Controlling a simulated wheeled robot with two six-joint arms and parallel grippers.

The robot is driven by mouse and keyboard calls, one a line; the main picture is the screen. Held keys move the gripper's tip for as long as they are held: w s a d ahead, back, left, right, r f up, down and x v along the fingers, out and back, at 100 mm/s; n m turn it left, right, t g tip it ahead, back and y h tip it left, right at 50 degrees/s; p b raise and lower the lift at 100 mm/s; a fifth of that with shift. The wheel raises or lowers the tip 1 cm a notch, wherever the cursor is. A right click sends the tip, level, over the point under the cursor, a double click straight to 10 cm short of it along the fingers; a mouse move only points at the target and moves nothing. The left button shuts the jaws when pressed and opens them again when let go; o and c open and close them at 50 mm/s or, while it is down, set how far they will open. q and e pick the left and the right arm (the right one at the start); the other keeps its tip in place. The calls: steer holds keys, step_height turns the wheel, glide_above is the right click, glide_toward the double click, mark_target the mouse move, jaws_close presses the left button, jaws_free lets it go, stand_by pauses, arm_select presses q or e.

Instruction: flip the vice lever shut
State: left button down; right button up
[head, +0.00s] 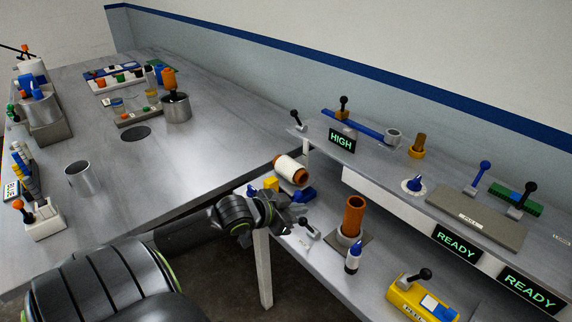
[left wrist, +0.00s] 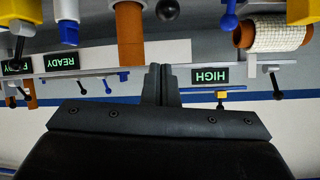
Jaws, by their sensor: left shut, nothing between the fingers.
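No part is plainly marked as the vice. A small lever with a black knob (head: 303,222) stands on a grey base on the lower shelf, beside the orange tube (head: 355,212). In the left wrist view, which is upside down, a black knob (left wrist: 167,10) shows at the top edge, next to the orange tube (left wrist: 130,35). My left gripper (head: 287,208) is just left of and above this lever in the head view, shut and empty. Its closed fingers (left wrist: 160,84) show in the left wrist view, apart from the knob. My right gripper is not in view.
A white spool (head: 288,168) and blue pieces (head: 302,194) lie close behind my left gripper. The raised shelf (head: 385,160) carries more levers.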

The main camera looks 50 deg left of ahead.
arm_select(q)
steer(key=v, duration=0.4)
steer(key=shift+s+a+p, duration=0.1)
steer(key=shift+s+p, duration=0.3)
steer(key=shift+s, duration=0.05)
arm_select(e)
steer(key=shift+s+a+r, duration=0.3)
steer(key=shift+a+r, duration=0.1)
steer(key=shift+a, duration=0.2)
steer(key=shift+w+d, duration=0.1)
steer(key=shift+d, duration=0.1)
